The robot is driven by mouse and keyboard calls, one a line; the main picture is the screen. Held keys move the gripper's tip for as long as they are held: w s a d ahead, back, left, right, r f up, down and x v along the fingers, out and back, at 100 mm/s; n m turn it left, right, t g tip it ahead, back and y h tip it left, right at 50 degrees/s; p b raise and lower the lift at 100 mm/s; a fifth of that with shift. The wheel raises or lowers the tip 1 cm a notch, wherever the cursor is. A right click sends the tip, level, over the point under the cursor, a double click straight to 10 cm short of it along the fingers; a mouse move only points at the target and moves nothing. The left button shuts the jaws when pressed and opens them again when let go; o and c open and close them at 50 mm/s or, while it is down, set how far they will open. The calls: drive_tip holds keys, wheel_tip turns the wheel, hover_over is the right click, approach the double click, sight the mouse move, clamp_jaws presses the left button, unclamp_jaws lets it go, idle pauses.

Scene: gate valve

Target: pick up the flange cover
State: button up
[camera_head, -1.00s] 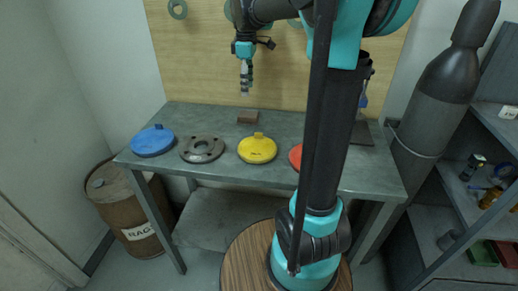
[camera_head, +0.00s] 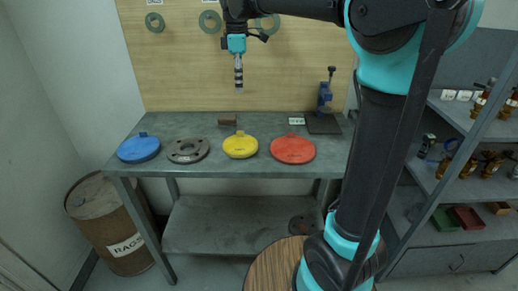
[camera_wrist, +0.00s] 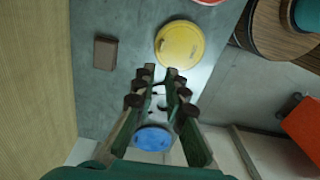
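Three round covers lie flat on the grey bench: a blue cover (camera_head: 139,149) at the left, a yellow cover (camera_head: 240,146) in the middle and a red cover (camera_head: 293,149) at the right. A dark grey flange (camera_head: 188,150) with bolt holes lies between blue and yellow. The pictures do not tell which is meant. My gripper (camera_head: 239,86) hangs pointing down, well above the bench. In the wrist view my gripper (camera_wrist: 159,88) is open and empty, its fingers partly hiding the flange. The yellow cover (camera_wrist: 180,44) and blue cover (camera_wrist: 152,139) show beyond the fingers.
A brown block (camera_head: 227,120) lies behind the yellow cover. A blue stand tool (camera_head: 325,95) is at the bench's back right. A wooden board (camera_head: 180,70) with hanging rings rises behind. A rusty barrel (camera_head: 108,220) stands left; shelves (camera_head: 445,180) stand right.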

approach(240, 143)
drive_tip(key=w, duration=0.2)
drive_tip(key=w+d+f, duration=0.1)
drive_tip(key=w, duration=0.1)
drive_tip(key=shift+w+f, duration=0.1)
drive_tip(key=shift+a+f, duration=0.1)
drive_tip(key=shift+f, duration=2.8)
clamp_jaws()
drive_tip(key=shift+r, duration=0.1)
